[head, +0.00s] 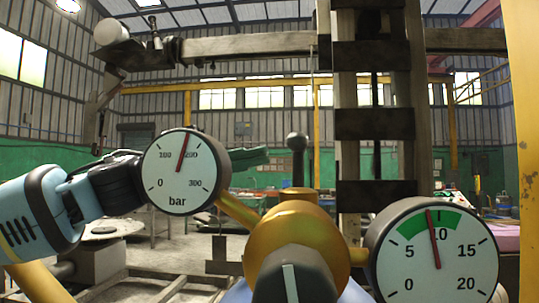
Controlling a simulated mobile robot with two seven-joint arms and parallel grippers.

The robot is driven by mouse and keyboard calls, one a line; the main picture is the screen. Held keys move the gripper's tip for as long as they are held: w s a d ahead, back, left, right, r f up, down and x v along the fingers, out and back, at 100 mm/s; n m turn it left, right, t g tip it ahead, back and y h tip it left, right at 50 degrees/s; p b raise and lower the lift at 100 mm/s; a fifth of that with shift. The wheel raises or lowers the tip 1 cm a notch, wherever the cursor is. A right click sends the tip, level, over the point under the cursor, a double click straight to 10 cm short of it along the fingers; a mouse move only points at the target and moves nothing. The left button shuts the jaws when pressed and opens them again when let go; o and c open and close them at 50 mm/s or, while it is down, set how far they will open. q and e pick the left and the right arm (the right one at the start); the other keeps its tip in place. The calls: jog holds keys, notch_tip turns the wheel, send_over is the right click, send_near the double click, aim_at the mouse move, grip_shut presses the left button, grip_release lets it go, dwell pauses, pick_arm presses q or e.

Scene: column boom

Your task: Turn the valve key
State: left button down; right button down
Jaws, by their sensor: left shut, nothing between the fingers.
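A brass regulator body (298,232) stands at the bottom centre, with a dark faceted knob (293,280) bearing a white line on its front. Behind it a dark upright stem with a rounded top (297,150) rises from a brass cap; it looks like the valve key, though I cannot tell for certain. A left gauge marked bar (185,172) has its red needle just short of 200. A right gauge (434,250) has its needle just below 10. My left gripper (128,182) is shut and empty at the left gauge, well left of the stem; its fingertips are partly hidden. My right gripper is out of view.
A wooden column (375,120) with dark bands stands behind the right gauge, joined to a horizontal beam (250,45). A yellow post (525,130) fills the right edge. A light blue rounded surface (240,292) shows below the regulator. Benches stand farther back.

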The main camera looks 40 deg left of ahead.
aim_at(298, 166)
pick_arm(q)
jog(key=shift+x, duration=1.55)
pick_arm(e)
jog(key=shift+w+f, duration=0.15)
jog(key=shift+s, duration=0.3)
